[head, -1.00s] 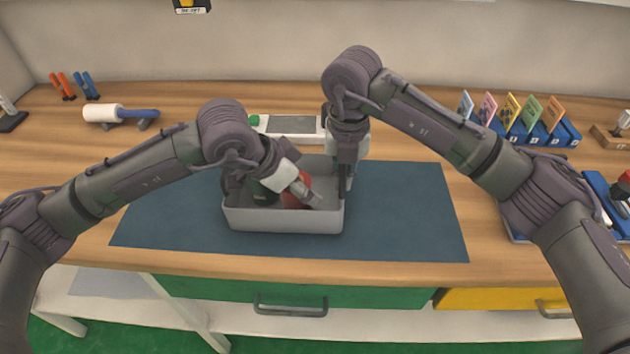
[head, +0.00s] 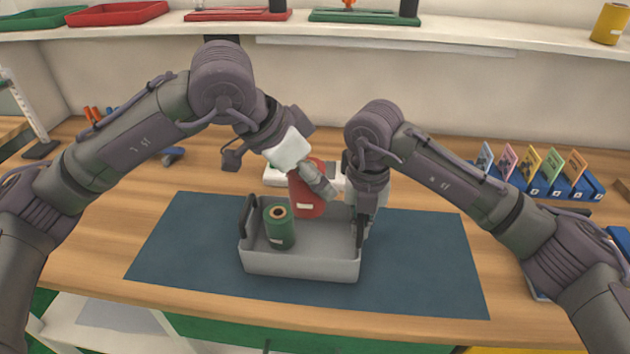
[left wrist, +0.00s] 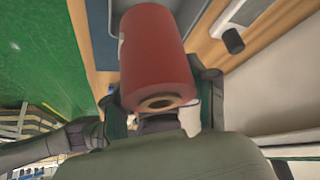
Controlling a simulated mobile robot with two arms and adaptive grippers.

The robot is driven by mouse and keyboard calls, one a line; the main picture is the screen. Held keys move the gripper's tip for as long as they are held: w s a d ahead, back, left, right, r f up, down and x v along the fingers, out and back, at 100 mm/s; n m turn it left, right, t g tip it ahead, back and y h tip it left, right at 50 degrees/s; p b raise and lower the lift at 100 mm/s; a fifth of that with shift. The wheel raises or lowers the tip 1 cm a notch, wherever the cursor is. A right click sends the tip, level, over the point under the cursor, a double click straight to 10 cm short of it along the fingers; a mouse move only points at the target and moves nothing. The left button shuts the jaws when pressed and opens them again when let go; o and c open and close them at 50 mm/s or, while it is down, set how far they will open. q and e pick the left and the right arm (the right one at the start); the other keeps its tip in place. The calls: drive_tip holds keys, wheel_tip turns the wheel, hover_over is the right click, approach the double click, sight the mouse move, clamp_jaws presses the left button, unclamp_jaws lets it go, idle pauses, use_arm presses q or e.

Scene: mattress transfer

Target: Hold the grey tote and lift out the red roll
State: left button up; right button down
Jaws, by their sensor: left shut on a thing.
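The red roll (head: 302,194) is held by my left gripper (head: 312,183), raised over the back of the grey tote (head: 300,267). In the left wrist view the red roll (left wrist: 152,52) sits between the fingers, its hollow core end facing the camera. A green roll (head: 280,230) stands upright in the left part of the tote. My right gripper (head: 363,228) points down at the tote's right wall; its fingers are partly hidden, and I cannot tell whether they are closed on the wall.
The tote rests on a dark blue mat (head: 430,260) on the wooden table, with free mat on both sides. A white item (head: 276,177) lies behind the tote. Blue holders with coloured cards (head: 540,180) stand at right. A shelf (head: 420,35) spans the back.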

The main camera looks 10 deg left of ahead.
idle(0.3)
drive_tip(key=c, duration=1.2)
unclamp_jaws()
drive_tip(key=shift+c, duration=0.2)
wheel_tip(320, 180, up, 12)
